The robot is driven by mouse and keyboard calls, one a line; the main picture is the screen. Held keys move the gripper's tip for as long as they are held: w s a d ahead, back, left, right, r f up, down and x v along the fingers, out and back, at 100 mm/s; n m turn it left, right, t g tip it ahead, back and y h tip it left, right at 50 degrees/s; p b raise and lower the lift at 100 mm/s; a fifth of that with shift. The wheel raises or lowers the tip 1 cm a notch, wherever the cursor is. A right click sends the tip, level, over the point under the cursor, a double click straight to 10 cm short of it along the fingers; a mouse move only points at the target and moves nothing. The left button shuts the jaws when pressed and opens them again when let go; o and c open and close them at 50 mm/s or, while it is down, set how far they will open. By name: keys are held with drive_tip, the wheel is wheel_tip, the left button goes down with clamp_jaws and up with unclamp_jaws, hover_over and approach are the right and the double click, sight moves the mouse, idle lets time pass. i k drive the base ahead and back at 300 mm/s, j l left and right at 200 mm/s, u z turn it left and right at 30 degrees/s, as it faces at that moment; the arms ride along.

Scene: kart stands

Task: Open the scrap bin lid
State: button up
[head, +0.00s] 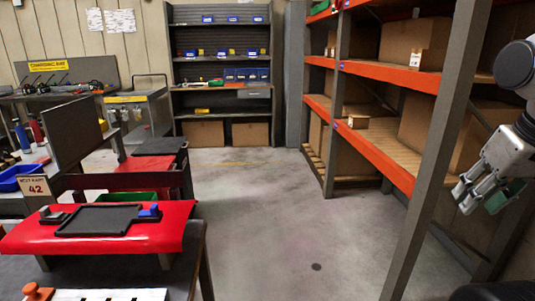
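No bin in the head view carries a readable scrap label, so I cannot tell for sure which one is the scrap bin. A low red thing with a dark flat top (159,147) stands behind the red table at left centre. Its dark top lies flat, and its lower part is partly hidden. My gripper (464,198) hangs at the right edge in front of the shelving, far from it. Its fingers point down and left, and nothing is clearly held. A green thing (506,196) shows just behind the fingers.
A red-topped table (95,238) with a black tray (98,220) fills the near left. An orange-beamed rack (385,150) with cardboard boxes stands at right, its grey post close to me. Concrete floor (265,215) is clear between them. A dark shelf unit (222,70) stands behind.

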sight(163, 163)
drive_tip(key=i+u, duration=0.1)
drive_tip(key=i, duration=0.7)
drive_tip(key=i+l+u, duration=0.15)
drive_tip(key=i, duration=2.15)
drive_tip(key=i+u, duration=0.1)
drive_tip(key=i, duration=2.9)
drive_tip(key=i+u, duration=0.4)
drive_tip(key=i, duration=1.65)
